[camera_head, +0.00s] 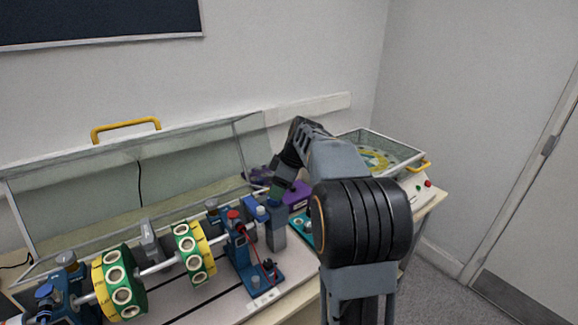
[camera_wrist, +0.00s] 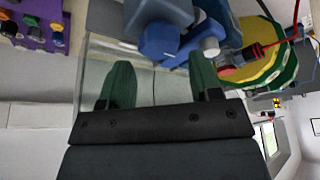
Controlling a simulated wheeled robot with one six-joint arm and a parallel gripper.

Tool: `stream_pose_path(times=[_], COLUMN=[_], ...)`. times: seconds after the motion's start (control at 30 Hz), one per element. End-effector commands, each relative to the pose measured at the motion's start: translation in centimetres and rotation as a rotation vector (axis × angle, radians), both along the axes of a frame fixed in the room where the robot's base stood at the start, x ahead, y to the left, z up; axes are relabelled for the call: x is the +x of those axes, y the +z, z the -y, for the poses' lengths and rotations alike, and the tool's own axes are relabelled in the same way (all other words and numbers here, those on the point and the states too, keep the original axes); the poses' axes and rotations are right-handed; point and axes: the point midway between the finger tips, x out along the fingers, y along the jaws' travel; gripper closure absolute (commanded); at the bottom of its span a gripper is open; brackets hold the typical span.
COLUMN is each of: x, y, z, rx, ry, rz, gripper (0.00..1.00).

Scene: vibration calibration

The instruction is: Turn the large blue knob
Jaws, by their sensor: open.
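A large blue knob (camera_wrist: 160,42) shows at the top middle of the wrist view, joined to a larger blue-grey body. In the head view a blue part (camera_head: 250,203) that looks like this knob is at the right end of the rotor rig, partly hidden by my arm. My gripper (camera_wrist: 159,64) is open, with its two green fingers apart and nothing between their visible lengths. The knob is just beyond the fingertips, and I cannot tell whether they touch. In the head view my gripper (camera_head: 277,192) is beside the blue part, mostly hidden by my wrist.
The rig has yellow-green discs (camera_head: 120,283) on a shaft and a red-capped part (camera_head: 233,215) with a red cable. A clear cover with a yellow handle (camera_head: 125,126) stands open behind it. A purple box (camera_head: 297,196) is close to my gripper's right.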

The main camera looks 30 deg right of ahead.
Motion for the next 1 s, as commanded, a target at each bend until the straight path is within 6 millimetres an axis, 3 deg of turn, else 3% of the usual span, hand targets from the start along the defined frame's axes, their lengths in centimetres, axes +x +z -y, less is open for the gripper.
stream_pose_path(times=[0.3, 0.5, 1.0], x=[-1.5, -2.1, -2.5], y=[6.1, 8.5, 9.7], z=[2.0, 2.8, 3.1], rx=[-0.002, -0.002, -0.001], ry=[-0.002, 0.000, 0.001], rz=[0.003, 0.002, 0.001], gripper=[0.42, 0.42, 0.42])
